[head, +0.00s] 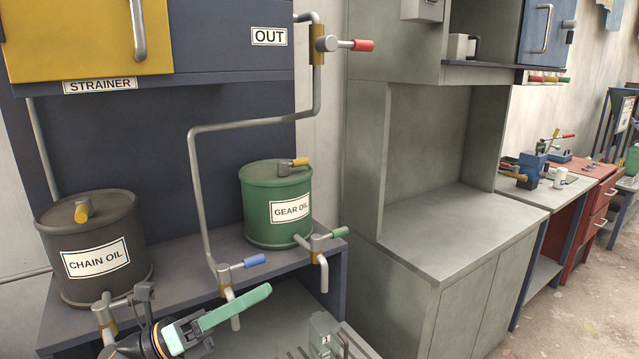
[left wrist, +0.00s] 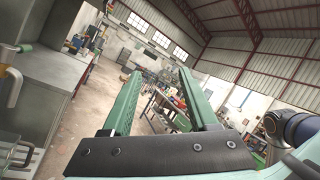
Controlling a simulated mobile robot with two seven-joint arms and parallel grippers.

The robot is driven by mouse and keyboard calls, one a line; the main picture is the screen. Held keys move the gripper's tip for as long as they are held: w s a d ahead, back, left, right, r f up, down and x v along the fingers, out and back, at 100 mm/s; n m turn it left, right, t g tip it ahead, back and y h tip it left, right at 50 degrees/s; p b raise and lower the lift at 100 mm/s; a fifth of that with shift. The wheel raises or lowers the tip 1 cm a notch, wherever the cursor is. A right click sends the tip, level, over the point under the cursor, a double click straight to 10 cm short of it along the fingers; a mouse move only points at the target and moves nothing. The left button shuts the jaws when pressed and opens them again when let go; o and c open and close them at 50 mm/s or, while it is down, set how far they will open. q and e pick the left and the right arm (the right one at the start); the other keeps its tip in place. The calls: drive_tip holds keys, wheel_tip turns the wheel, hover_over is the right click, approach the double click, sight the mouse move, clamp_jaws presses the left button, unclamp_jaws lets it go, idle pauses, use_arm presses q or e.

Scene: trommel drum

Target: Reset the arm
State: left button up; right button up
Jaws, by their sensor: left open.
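My left gripper (head: 232,310) is at the bottom of the head view, in front of the oil shelf and below the blue-handled tap. Its pale green finger points right and slightly up. In the left wrist view the left gripper (left wrist: 158,78) has its two green fingers apart with nothing between them. It faces out over the open workshop. My right gripper is in neither view.
A dark CHAIN OIL drum (head: 97,249) and a green GEAR OIL drum (head: 276,204) stand on the shelf. The blue-handled tap (head: 236,268) and green-handled tap (head: 322,244) are close to the left gripper. A grey cabinet (head: 440,240) stands right.

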use_arm(q)
drive_tip(key=s+a+f+n+t+y, duration=0.15)
drive_tip(key=f+n+t+y, duration=0.45)
drive_tip(key=f+n, duration=0.65)
drive_tip(key=s+a+f+n+t+y, duration=0.1)
drive_tip(key=a+f+n+t+y, duration=0.25)
drive_tip(key=f+n+y, duration=0.85)
drive_tip(key=s+a+f+n+g, duration=0.1)
drive_tip(key=s+f+n+g, duration=0.7)
drive_tip(key=s+f+n, duration=0.8)
drive_tip(key=shift+s+a+f, duration=0.4)
drive_tip(key=shift+s+f, duration=0.25)
drive_tip(key=shift+s, duration=0.5)
